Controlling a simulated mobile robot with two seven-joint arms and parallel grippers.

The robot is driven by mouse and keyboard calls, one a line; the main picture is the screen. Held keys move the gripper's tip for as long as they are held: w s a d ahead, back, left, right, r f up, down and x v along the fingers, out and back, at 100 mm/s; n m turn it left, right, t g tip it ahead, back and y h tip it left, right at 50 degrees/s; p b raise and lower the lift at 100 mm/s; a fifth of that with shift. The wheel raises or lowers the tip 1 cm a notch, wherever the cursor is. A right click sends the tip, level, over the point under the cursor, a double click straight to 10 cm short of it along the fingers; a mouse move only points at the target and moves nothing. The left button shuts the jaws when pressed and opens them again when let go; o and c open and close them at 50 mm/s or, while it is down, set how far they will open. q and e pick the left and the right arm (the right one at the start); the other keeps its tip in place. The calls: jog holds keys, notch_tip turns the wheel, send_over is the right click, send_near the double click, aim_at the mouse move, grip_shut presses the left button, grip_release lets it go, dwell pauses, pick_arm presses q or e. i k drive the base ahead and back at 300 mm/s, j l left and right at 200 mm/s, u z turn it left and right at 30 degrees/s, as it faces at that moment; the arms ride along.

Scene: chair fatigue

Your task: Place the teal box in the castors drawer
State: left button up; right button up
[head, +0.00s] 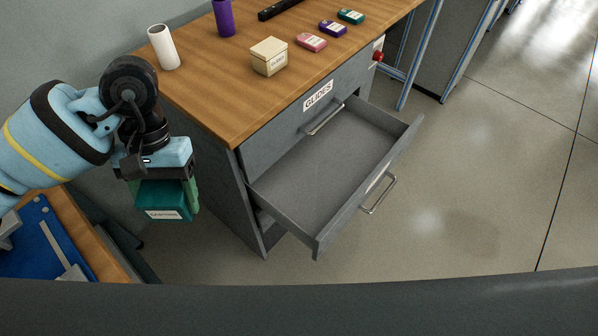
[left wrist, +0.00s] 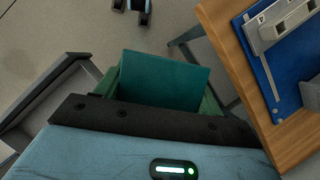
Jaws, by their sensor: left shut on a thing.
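The teal box (head: 165,200) with a white label hangs below my left gripper (head: 168,188), which is shut on it. It also shows in the left wrist view (left wrist: 163,80) between the green fingers. The gripper holds it in the air, left of the grey cabinet. The open, empty drawer (head: 322,180) lies to the right of the box, pulled out from the cabinet. The label on its front is not readable from here. The closed drawer above it bears a label reading GLIDES (head: 318,95). My right gripper is not in view.
On the cabinet's wooden top (head: 205,95) stand a cream box (head: 269,57), a white cylinder (head: 163,47), a purple cup (head: 223,17) and several small coloured boxes (head: 311,42). A bench with a blue board (head: 40,245) is at the lower left. The floor right of the drawer is clear.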

aim_at(326, 173)
jog(key=k+u, duration=0.25)
jog(key=u, duration=1.1)
jog(key=l+u, duration=0.25)
jog(key=k+l, duration=0.1)
jog(key=l, duration=1.15)
jog(key=k+l, duration=0.15)
jog(key=l, duration=0.45)
jog(key=k+l, duration=0.1)
jog(key=l, duration=0.55)
jog(key=k+l, duration=0.1)
jog(key=l, duration=0.5)
